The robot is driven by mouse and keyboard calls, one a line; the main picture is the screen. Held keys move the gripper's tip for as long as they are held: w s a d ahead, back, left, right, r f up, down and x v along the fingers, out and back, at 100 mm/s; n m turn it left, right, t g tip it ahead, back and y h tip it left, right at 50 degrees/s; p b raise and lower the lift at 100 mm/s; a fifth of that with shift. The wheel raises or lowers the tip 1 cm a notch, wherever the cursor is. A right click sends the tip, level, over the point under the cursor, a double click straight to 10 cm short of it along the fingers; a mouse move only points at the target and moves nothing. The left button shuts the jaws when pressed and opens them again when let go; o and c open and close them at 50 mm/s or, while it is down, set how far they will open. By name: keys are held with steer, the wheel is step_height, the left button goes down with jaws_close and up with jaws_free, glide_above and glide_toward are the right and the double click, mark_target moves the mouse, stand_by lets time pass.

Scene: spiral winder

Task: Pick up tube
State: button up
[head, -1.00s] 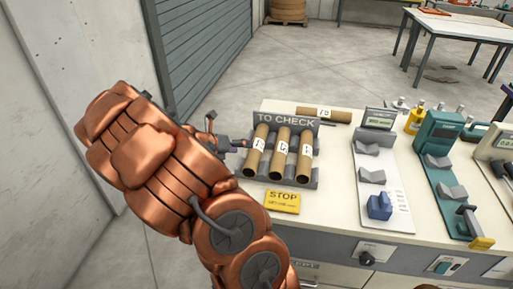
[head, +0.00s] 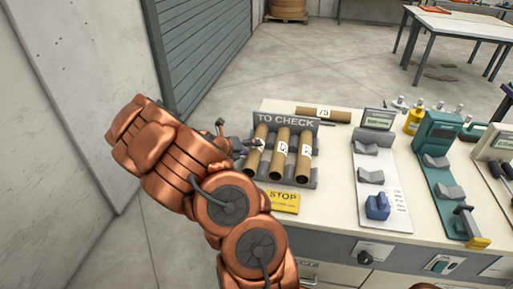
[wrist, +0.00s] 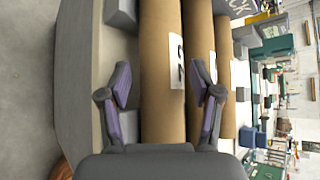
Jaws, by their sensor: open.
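Three brown cardboard tubes with white labels lie side by side in the grey "TO CHECK" rack (head: 316,172). The left tube (head: 255,158) is partly hidden by my gripper (head: 243,146), which is at its left side. The middle tube (head: 280,155) and right tube (head: 304,158) are clear of it. A further tube (head: 325,114) lies behind the rack sign. In the wrist view my gripper (wrist: 160,88) is open, its fingers on either side of the nearest tube (wrist: 161,60). I cannot tell whether they touch it.
A yellow STOP sign (head: 283,201) is in front of the rack. To the right on the bench (head: 330,213) stand a white gauge with a blue block (head: 377,206) and a teal device (head: 437,150). A grey wall is at the left.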

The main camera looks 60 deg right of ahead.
steer(key=shift+x, duration=1.35)
steer(key=c, duration=0.9)
